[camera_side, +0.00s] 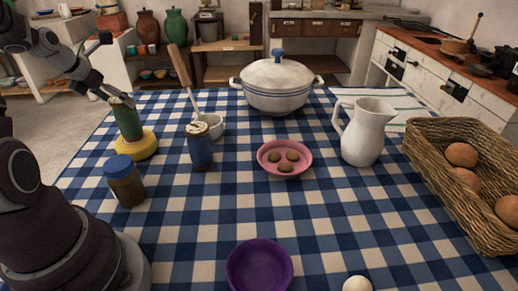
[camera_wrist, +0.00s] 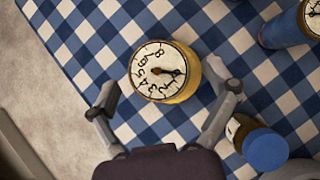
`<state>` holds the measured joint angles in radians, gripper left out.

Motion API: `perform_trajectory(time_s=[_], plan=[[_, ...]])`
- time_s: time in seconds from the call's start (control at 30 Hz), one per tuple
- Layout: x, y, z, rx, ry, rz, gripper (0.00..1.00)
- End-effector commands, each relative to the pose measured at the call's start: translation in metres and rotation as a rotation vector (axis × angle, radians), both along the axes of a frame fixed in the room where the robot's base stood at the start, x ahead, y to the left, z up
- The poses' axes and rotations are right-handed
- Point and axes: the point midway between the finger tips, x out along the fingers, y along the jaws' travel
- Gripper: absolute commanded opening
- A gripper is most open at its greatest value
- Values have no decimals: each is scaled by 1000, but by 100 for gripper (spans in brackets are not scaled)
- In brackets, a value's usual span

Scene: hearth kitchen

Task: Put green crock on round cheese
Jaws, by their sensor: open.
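The green crock (camera_side: 127,122) stands upright on the yellow round cheese (camera_side: 138,148) at the left of the table in the side view. My gripper (camera_side: 118,96) is open at the crock's upper end. In the wrist view the open fingers (camera_wrist: 171,90) lie on either side of a pale round top with dark numerals, apparently the crock (camera_wrist: 152,65). Yellow of the cheese (camera_wrist: 191,82) shows beyond it. The crock's green side is mostly hidden in that view. I see a gap between the fingers and the crock there.
A brown jar with a blue lid (camera_side: 126,182) stands in front of the cheese. A blue crock (camera_side: 200,146) stands to the right, by a white mortar (camera_side: 213,125). A pink bowl (camera_side: 285,158), white pot (camera_side: 276,85), jug (camera_side: 367,133) and egg basket (camera_side: 465,180) are farther right.

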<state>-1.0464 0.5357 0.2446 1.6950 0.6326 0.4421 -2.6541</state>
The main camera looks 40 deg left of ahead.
Motion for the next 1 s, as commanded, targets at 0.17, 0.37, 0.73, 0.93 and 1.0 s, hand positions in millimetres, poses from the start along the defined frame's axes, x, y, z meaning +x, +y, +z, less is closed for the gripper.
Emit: perform_trajectory(time_s=[0.17, 0.37, 0.73, 0.93, 1.0], plan=[[-24, -7, 41, 6, -3, 3, 86], [-40, -13, 66, 2, -1, 0, 86], [11, -182, 96, 782, 196, -1515, 86], [-25, -263, 86, 1410, 261, -2518, 86], [-36, -273, 82, -1550, -269, 2703, 86]])
